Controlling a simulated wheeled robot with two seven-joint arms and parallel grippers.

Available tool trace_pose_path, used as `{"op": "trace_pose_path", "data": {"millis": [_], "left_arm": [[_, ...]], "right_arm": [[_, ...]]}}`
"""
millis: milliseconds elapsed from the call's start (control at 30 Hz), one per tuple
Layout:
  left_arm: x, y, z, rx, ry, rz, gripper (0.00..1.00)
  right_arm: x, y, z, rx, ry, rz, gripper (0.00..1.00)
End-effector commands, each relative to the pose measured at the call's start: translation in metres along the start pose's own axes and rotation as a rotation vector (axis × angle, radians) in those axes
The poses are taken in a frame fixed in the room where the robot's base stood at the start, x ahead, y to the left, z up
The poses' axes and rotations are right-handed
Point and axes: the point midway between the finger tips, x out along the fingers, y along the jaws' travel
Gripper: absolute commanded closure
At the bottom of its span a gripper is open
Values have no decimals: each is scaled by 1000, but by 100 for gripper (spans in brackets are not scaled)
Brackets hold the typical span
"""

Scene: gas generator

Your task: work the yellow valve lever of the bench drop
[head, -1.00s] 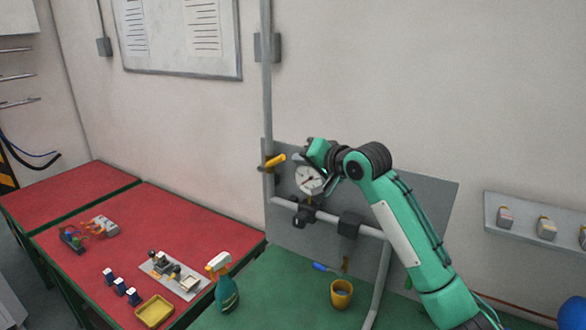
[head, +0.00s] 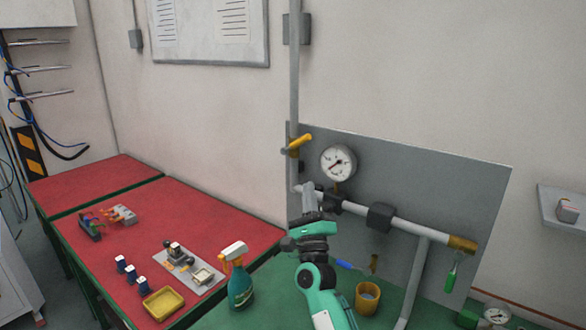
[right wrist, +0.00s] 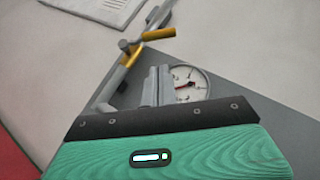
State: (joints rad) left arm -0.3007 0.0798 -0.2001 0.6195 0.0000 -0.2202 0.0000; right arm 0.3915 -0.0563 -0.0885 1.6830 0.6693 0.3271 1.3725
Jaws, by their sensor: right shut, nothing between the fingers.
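The yellow valve lever (head: 298,143) sits on the vertical grey pipe at the left edge of the grey panel, its handle sticking out to the right and slightly up. In the right wrist view the lever (right wrist: 150,36) is above and a little left of my fingers, clear of them. My right gripper (head: 307,188) is below the lever, in front of the panel and pipework, with no contact visible. In the right wrist view its fingers (right wrist: 155,86) are together and empty, covering part of the pressure gauge (right wrist: 187,84). My left gripper is out of view.
The gauge (head: 338,162) is right of the lever. A horizontal pipe (head: 410,226) runs right to a brass end. The red table (head: 215,225) at left holds small parts and a yellow tray (head: 163,303).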

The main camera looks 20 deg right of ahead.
Motion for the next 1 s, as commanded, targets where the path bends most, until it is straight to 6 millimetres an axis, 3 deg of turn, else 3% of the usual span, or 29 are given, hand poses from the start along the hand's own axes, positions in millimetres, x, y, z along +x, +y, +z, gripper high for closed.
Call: {"op": "trace_pose_path", "data": {"millis": [533,700,1000], "left_arm": [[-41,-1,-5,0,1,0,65],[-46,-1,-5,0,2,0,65],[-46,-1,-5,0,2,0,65]], "right_arm": [[85,-4,1,1,2,-6,100],[98,-2,0,1,2,-5,100],[99,-1,-1,1,2,-4,100]]}}
